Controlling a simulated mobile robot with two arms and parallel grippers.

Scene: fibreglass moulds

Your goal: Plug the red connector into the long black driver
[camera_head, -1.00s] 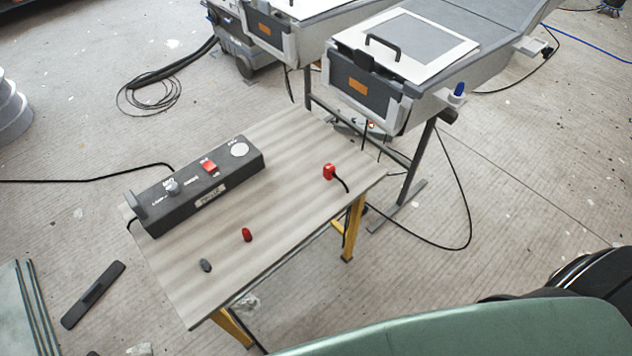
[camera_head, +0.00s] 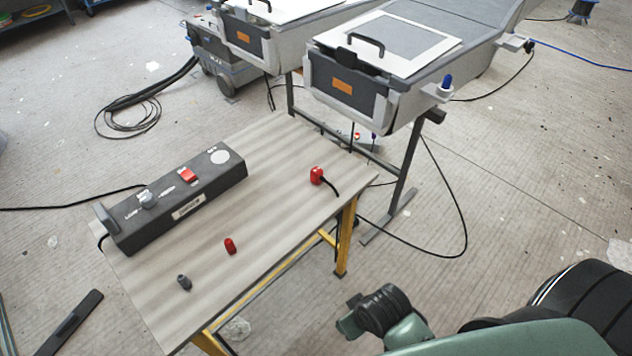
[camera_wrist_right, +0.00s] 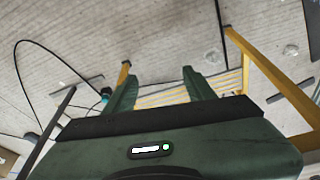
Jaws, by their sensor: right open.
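The red connector (camera_head: 316,175) lies near the right edge of the wooden table, with a black cable running from it over the edge. The long black driver (camera_head: 180,203) lies along the table's left side, with a red switch and a round white label on top. The connector lies apart from the driver. My right gripper (camera_wrist_right: 160,75) shows in the right wrist view with its two green fingers apart and nothing between them. In the head view my green right arm is at the lower right, off the table. My left gripper is not in view.
A small red piece (camera_head: 230,246) and a grey piece (camera_head: 184,283) lie on the front of the table (camera_head: 262,205). Mould units (camera_head: 352,85) on a dark frame stand behind. Yellow table legs (camera_head: 345,238) and a loose floor cable are at the right. The table's middle is clear.

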